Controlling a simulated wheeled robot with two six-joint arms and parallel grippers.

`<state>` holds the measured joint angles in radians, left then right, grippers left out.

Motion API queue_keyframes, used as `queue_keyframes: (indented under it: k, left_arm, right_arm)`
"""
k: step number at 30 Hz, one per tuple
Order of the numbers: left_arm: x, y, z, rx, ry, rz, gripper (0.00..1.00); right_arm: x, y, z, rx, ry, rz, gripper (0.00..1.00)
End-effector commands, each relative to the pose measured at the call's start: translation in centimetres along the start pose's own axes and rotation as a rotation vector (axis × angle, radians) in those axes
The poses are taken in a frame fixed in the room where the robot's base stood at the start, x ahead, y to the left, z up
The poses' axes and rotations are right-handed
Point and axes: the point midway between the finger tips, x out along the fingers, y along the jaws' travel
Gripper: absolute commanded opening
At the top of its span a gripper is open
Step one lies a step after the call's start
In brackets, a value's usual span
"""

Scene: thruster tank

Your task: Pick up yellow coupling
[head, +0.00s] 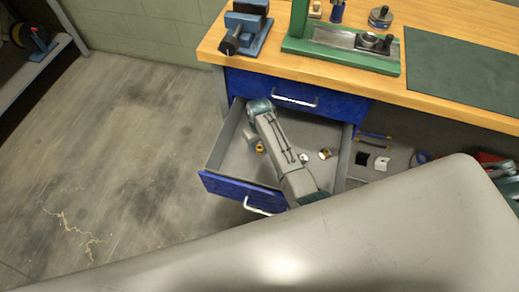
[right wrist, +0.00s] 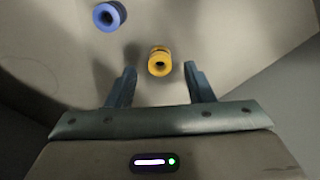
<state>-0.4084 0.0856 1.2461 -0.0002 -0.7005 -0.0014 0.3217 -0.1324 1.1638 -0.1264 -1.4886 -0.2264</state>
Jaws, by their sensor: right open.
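The yellow coupling (right wrist: 159,61) lies on a pale grey surface in the right wrist view, its dark round hole visible. My right gripper (right wrist: 160,72) is open, with one finger on either side of the coupling in the picture. I cannot tell whether a finger touches it. In the head view, a small yellow piece, probably this coupling (head: 260,148), lies in the open drawer (head: 219,160). My left gripper is not in view.
A blue coupling (right wrist: 110,15) lies up and left of the yellow one. A brass-coloured piece (head: 325,153) and a pale ring (head: 304,157) lie farther right in the drawer. The workbench (head: 300,69) with a blue vise (head: 247,28) and green press (head: 340,54) stands above.

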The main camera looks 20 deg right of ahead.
Motion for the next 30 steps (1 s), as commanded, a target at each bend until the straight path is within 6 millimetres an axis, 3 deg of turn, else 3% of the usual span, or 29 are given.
queue_keyframes:
  k: [4,12,13,20,30]
  left_arm:
    - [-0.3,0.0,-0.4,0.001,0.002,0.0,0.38]
    - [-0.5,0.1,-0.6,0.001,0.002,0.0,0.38]
    - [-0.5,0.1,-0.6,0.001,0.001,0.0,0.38]
    - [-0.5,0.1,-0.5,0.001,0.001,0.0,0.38]
    - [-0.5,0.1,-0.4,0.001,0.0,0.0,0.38]
  right_arm:
    - [1.9,0.0,0.1,0.001,-0.002,0.0,0.47]
    - [2.2,0.0,0.0,0.001,0.0,0.0,0.47]
    - [2.2,0.0,0.0,0.001,0.0,0.0,0.46]
    - [2.2,0.0,0.0,0.0,0.0,0.0,0.0]
    - [2.0,0.0,0.0,0.0,0.001,0.0,0.0]
